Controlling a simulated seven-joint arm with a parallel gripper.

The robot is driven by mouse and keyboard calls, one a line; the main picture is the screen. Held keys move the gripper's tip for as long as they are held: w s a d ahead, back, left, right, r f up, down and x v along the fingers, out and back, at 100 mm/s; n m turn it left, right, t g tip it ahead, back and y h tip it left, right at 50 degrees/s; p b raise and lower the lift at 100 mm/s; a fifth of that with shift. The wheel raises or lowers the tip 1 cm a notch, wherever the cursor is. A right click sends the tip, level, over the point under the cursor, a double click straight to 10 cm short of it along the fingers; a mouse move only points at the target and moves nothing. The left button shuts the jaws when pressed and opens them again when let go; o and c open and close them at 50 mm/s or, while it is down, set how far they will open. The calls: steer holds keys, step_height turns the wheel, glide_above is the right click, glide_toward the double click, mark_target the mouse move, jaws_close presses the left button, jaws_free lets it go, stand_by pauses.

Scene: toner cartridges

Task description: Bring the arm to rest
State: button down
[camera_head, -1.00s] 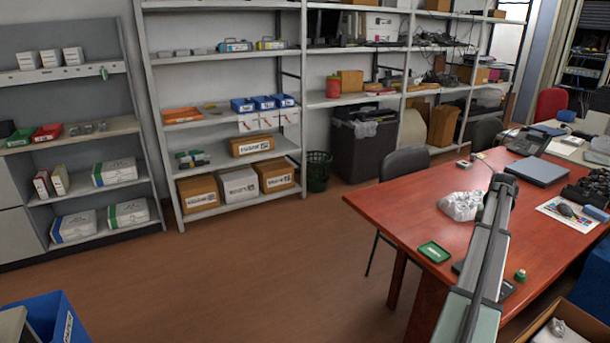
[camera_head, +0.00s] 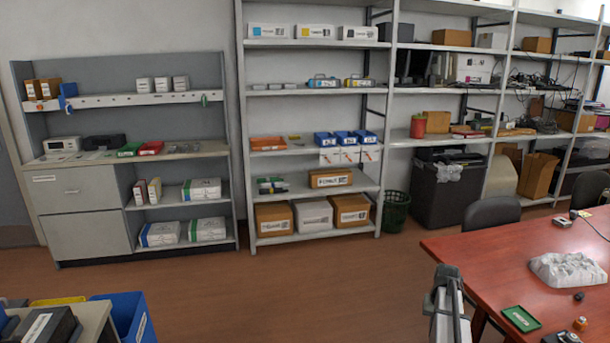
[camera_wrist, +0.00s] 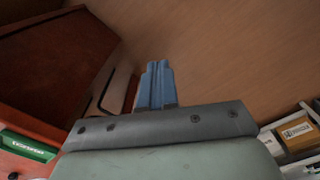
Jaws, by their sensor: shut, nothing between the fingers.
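My gripper (camera_wrist: 157,82) shows in the wrist view as two blue fingers pressed together, with nothing between them. Brown floor lies beyond the fingertips. In the head view part of my arm (camera_head: 447,300) stands up from the bottom edge, left of the red table. My fingers cannot be made out in that view.
The red table (camera_head: 462,250) at right holds a white crumpled lump (camera_head: 567,270) and a green tray (camera_head: 520,319). Shelves with boxes line the back wall. A blue bin (camera_head: 133,316) stands at lower left. The floor in the middle is clear.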

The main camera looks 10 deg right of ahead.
steer(key=s+a+f+n, duration=0.2)
steer(key=a+f, duration=0.2)
steer(key=a, duration=1)
steer(key=s+a+f+n, duration=0.2)
steer(key=s+a+f, duration=0.1)
steer(key=a, duration=1)
steer(key=s+a+f+n, duration=0.2)
steer(key=a+f+n, duration=0.15)
steer(key=a, duration=1.05)
steer(key=s+f+g, duration=0.3)
steer(key=s+f, duration=0.7)
steer(key=s, duration=0.5)
steer(key=s+f+g, duration=0.3)
steer(key=s+f, duration=0.8)
steer(key=s, duration=0.4)
steer(key=shift+m+g, duration=0.4)
steer(key=shift+m, duration=0.05)
steer(key=shift+a+r, duration=0.1)
